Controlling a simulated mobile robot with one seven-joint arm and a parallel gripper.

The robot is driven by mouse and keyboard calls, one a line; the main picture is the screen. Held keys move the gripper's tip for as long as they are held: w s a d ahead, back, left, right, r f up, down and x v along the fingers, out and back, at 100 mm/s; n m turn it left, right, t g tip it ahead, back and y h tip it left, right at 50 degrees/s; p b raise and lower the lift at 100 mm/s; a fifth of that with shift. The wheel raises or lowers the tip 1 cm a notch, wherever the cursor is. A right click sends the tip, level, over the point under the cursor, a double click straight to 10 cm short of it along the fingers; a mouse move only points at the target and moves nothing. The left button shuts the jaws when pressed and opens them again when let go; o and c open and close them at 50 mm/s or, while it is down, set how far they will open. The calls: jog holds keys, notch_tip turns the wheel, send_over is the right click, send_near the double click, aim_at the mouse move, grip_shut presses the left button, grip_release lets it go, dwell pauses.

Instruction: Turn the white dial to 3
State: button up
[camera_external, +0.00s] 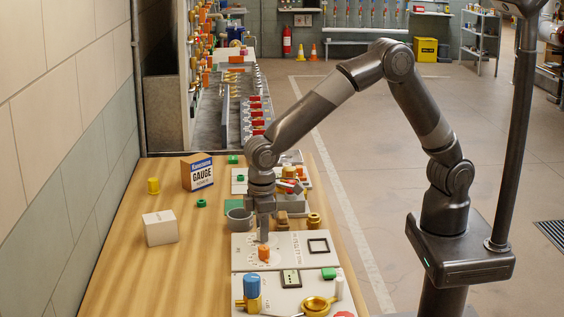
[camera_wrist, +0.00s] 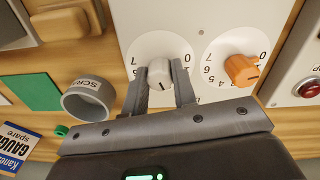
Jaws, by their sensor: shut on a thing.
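The white dial (camera_wrist: 160,74) sits on a round white number plate on a white panel (camera_wrist: 200,15). In the wrist view, my gripper (camera_wrist: 160,80) has one finger on each side of the dial and is shut on it. The figures 7 and 6 show left of it, and 0 and 1 to its right; the fingers and gripper body hide others. I cannot tell which figure the dial points to. In the external view, my gripper (camera_external: 263,232) reaches down to the panel (camera_external: 290,243) and hides the white dial.
An orange dial (camera_wrist: 241,70) with its own scale is close to the right in the wrist view. A grey scrap cup (camera_wrist: 88,98) and a green square (camera_wrist: 30,92) lie to the left. A gauge box (camera_external: 197,172) and a cream box (camera_external: 160,228) stand on the wooden bench (camera_external: 130,280).

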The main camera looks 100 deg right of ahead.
jog(key=shift+m, duration=0.5)
jog(key=o, duration=1)
notch_tip(320, 180, up, 11)
jog(key=shift+a+f, duration=0.15)
dwell(0.4)
